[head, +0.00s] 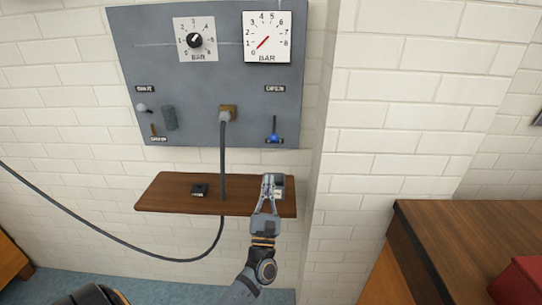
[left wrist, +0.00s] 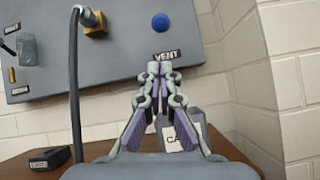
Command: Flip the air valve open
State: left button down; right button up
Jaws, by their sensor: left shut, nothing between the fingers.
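A grey panel (head: 205,75) hangs on the brick wall with several controls. At its lower left are a white knob (head: 142,107), a grey handle-like part (head: 169,118) and a small brown lever (head: 153,130); I cannot tell which is the air valve. At its lower right is a blue knob (head: 273,138), labelled VENT in the left wrist view (left wrist: 161,23). My left gripper (head: 271,180) is shut and empty, in front of the shelf's right end and below the blue knob. It also shows in the left wrist view (left wrist: 159,68). My right gripper is out of view.
A wooden shelf (head: 170,200) below the panel bears a small black block (head: 200,190) and a grey labelled container (left wrist: 184,128), partly behind my fingers. A grey hose (head: 222,165) hangs from a brass fitting (head: 228,112). A wooden cabinet (head: 470,235) stands at right.

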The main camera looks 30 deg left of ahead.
pick_arm(q)
jog(key=p, duration=0.3)
send_near(274, 128)
jog(key=w+a, duration=0.2)
jog(key=w, duration=0.1)
jog(key=shift+w+a+f, duration=0.25)
jog(key=shift+w+a, duration=0.2)
jog(key=shift+w, duration=0.1)
